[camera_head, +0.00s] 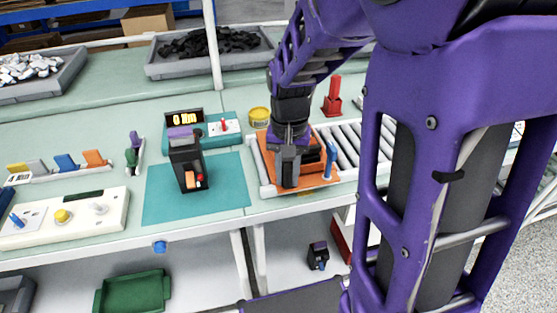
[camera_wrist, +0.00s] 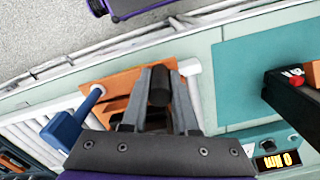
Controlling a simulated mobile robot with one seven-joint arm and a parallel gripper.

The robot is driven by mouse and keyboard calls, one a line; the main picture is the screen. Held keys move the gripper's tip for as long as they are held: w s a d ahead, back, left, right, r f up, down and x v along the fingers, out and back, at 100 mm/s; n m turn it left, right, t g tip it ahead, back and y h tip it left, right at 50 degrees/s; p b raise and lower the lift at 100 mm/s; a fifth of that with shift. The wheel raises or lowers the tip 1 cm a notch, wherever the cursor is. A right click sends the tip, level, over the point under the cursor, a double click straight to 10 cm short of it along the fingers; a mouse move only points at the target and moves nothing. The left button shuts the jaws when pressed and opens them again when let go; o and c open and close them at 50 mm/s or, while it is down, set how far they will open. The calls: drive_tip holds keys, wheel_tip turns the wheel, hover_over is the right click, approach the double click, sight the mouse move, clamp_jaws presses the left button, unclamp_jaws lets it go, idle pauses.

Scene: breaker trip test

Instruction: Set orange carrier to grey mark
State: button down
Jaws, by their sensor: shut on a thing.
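The orange carrier (camera_head: 262,165) is a flat plate lying at the left end of the roller conveyor (camera_head: 365,142). It also shows in the wrist view (camera_wrist: 112,80), partly hidden by my fingers. My gripper (camera_head: 288,172) points down over the carrier. In the wrist view my gripper (camera_wrist: 157,98) has its fingers on both sides of a dark round post (camera_wrist: 158,84), which appears to be the carrier's handle, and is shut on it. A blue lever (camera_head: 331,160) stands at the carrier's right side, also in the wrist view (camera_wrist: 72,126). I cannot make out the grey mark.
A yellow tin (camera_head: 259,117) and a red stamp-like part (camera_head: 333,100) stand behind. Rollers to the right look clear.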

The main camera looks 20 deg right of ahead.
drive_tip(key=d+p, duration=0.1)
drive_tip(key=d, duration=2.6)
drive_tip(key=shift+d, duration=0.6)
drive_tip(key=c, duration=0.7)
unclamp_jaws()
drive_tip(key=shift+d, duration=0.1)
drive_tip(key=shift+r, duration=0.1)
